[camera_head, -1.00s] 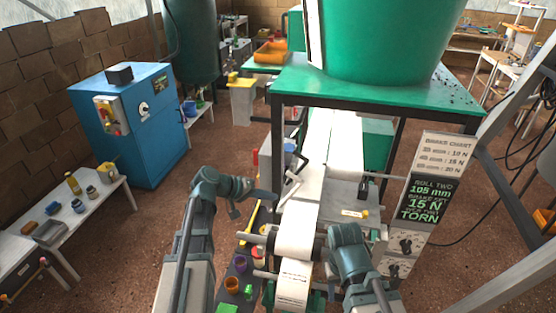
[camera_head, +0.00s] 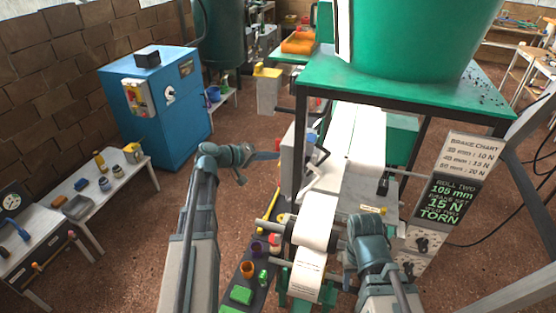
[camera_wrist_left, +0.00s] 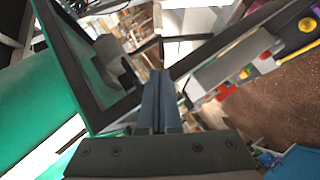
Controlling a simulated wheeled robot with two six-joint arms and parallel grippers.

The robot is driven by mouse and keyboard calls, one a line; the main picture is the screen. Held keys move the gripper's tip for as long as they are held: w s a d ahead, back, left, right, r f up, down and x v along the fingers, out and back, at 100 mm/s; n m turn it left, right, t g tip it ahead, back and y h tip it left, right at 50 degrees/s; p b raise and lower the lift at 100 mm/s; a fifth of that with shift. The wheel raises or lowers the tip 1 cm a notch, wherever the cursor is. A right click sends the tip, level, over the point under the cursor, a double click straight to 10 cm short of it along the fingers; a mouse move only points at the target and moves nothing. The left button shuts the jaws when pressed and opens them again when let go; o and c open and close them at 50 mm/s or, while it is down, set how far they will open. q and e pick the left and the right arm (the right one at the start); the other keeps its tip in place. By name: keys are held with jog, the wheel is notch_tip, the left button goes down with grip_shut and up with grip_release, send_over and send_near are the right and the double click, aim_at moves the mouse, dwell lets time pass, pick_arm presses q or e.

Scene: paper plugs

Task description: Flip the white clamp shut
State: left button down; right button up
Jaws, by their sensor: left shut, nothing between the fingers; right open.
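The white clamp (camera_head: 312,172) appears as a small pale angled piece beside the paper strip, left of the grey machine plate; whether it is open or shut is too small to tell. My left gripper (camera_head: 268,156) is shut and empty, left of the clamp and apart from it in the head view. Its closed fingers also show at the centre of the left wrist view (camera_wrist_left: 160,85), where I cannot make out the clamp clearly. My right gripper (camera_head: 364,228) is open, low beside the paper roll; its fingertips are largely hidden by its own wrist.
The paper roll (camera_head: 312,236) and its shaft lie in front of the clamp. A dark narrow shelf (camera_head: 243,275) with coloured cups stands at lower left. A brake chart sign (camera_head: 446,190) is at right.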

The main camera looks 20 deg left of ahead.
pick_arm(q)
jog(key=w+d+f+b, duration=0.4)
jog(key=w+d, duration=0.1)
jog(key=d, duration=0.3)
jog(key=shift+w+f, duration=0.25)
jog(key=shift+f, duration=0.15)
jog(key=shift+d, duration=0.2)
